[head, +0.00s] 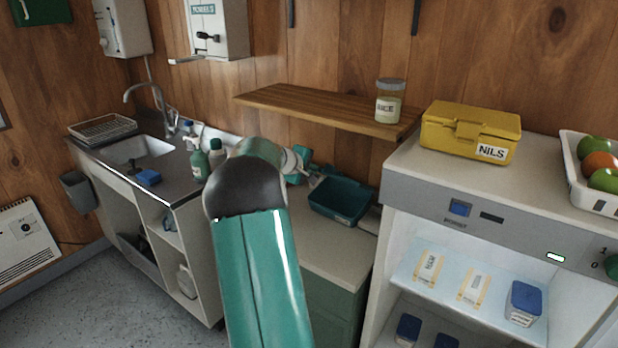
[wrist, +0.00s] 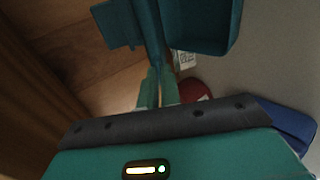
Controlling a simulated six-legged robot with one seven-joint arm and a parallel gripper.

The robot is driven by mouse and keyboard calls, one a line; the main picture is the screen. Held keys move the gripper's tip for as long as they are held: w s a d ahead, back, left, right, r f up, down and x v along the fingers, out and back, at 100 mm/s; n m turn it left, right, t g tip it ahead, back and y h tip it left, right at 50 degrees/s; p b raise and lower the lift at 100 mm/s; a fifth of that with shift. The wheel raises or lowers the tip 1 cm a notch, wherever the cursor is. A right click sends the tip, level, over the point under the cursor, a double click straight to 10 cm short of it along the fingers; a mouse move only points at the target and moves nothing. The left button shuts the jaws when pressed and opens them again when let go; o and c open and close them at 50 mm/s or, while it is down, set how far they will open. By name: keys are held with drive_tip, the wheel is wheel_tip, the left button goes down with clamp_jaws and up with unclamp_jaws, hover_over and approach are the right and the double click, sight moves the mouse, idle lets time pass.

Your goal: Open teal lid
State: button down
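A teal lunch box (head: 340,217) sits open on the low counter between sink and cabinet. Its dark inside faces up in the head view, and its body (wrist: 208,35) is at the top of the wrist view. The teal lid (head: 302,158) stands raised at the left of the box, partly hidden behind my arm. In the wrist view, the lid (wrist: 118,25) is at upper left. My gripper (wrist: 157,78) has its fingers close together at the lid's near edge and appears shut on it. In the head view, my gripper (head: 314,180) is small and partly hidden.
A wooden shelf (head: 310,106) with a rice jar (head: 389,108) hangs above the box. A white cabinet at right carries a yellow box (head: 470,133) labelled NILS and a fruit tray (head: 594,190). A sink (head: 140,150) and soap bottles (head: 200,162) are at left.

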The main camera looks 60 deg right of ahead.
drive_tip(key=d+r, duration=0.1)
drive_tip(key=d, duration=0.1)
drive_tip(key=s+d+r, duration=0.1)
drive_tip(key=d, duration=0.1)
drive_tip(key=d+r, duration=0.2)
drive_tip(key=shift+s+d, duration=0.25)
idle(1.0)
